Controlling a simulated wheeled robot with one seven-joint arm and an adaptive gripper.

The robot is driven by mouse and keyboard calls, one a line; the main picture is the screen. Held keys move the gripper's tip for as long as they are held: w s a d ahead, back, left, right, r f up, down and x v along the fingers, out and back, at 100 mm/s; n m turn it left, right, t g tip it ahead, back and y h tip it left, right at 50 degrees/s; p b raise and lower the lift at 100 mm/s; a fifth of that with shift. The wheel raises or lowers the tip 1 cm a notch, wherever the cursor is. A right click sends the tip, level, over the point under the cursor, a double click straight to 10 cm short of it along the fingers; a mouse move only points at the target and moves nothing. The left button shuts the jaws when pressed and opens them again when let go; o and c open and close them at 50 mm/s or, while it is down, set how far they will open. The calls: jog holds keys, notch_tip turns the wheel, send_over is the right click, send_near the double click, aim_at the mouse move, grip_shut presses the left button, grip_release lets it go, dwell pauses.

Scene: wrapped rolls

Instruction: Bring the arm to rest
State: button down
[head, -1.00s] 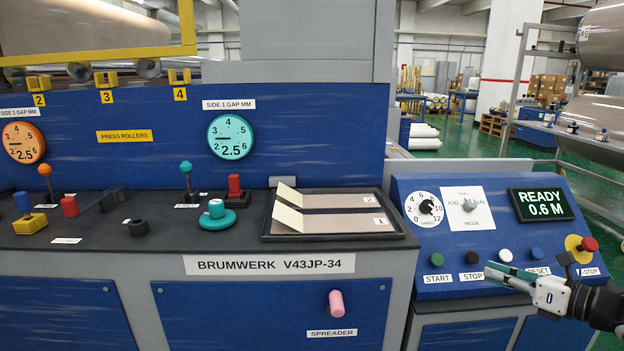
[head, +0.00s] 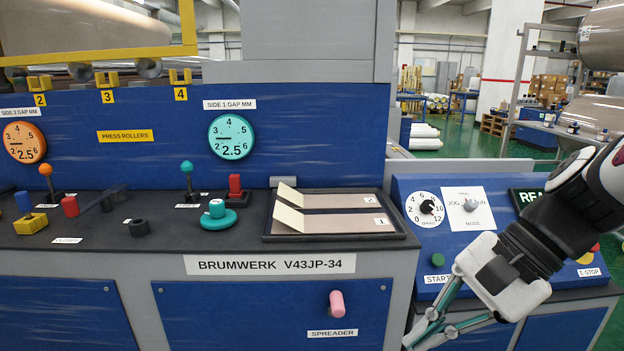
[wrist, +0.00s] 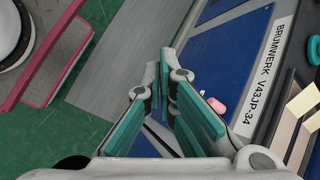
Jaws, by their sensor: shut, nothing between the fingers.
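My gripper (head: 428,330) is in front of the right end of the machine in the head view, pointing down and left. Its fingers are shut and hold nothing. My arm above it covers part of the control panel (head: 424,228), including most of the display and the stop and reset buttons. In the wrist view my gripper (wrist: 168,75) shows its teal finger pads, with the blue machine front and grey floor strip beyond. It touches nothing that I can see.
The black console top (head: 100,229) carries levers, knobs and a tray (head: 407,238) with two samples. A pink spreader knob (head: 337,304) sticks out from the blue front. The start button (head: 438,260) is close to my gripper. Green floor (wrist: 45,135) shows in the wrist view.

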jog(key=s+d+n+t+h, duration=0.1)
jog(key=s+d+n+h, duration=0.1)
jog(key=s+n+h, duration=0.4)
jog(key=s+d+n+h, duration=0.1)
jog(key=s+d+n, duration=0.25)
jog(key=s, duration=0.35)
notch_tip(320, 180, up, 15)
jog(key=n+t+p, duration=0.1)
jog(key=t+p, duration=0.2)
jog(key=p, duration=1.1)
jog(key=shift+s, duration=0.2)
